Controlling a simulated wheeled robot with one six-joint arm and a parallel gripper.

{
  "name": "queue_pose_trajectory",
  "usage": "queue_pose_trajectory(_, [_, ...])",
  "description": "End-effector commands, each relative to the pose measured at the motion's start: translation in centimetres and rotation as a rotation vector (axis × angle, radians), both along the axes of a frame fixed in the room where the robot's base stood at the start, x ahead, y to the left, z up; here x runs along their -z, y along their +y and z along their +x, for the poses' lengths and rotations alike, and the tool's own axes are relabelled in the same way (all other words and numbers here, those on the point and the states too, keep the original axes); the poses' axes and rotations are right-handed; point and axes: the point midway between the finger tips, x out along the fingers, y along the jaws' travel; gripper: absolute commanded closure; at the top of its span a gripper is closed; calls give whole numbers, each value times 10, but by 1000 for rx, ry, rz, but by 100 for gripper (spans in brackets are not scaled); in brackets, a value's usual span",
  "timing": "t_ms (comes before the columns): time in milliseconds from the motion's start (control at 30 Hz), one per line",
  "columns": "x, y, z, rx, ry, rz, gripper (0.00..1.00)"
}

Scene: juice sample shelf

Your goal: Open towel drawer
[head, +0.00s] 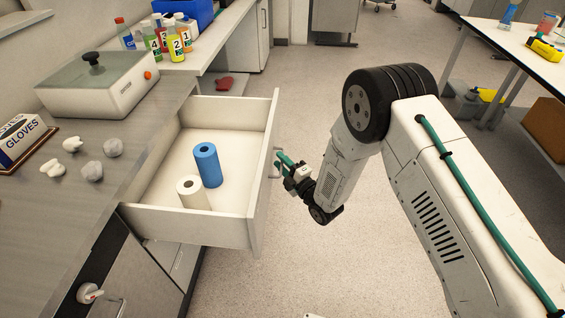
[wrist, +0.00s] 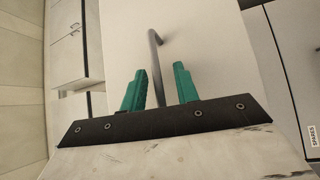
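The drawer (head: 262,190) is pulled well out from under the counter. A blue roll (head: 207,165) and a white roll (head: 192,193) stand inside it. Its bar handle (head: 276,163) is on the front face, and also shows in the wrist view (wrist: 155,45). My gripper (head: 284,160) is at the handle, outside the drawer front. In the wrist view, its two green fingers (wrist: 159,88) are apart, with the handle bar running down between them and clear space beside it. Whether a finger touches the bar is hard to tell.
The counter (head: 112,185) on the left holds a glove box (head: 22,138), crumpled white items (head: 92,171) and a lidded device (head: 98,85). Numbered bottles (head: 176,44) stand further back. A white table (head: 510,40) is at the far right. The floor (head: 245,285) around the drawer is clear.

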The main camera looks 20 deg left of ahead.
Motion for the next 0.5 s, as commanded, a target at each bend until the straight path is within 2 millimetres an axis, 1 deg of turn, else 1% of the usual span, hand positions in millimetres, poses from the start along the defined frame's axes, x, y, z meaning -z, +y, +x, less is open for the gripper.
queue_pose_trajectory(167, [-1, -1, 1, 2, -2, 1, 69])
queue_pose_trajectory(267, [0, -4, -1, 2, -2, 1, 69])
queue_pose_trajectory(367, [2, -15, -7, 4, 0, -1, 69])
queue_pose_trajectory(500, [5, -35, -21, 4, 1, 0, 69])
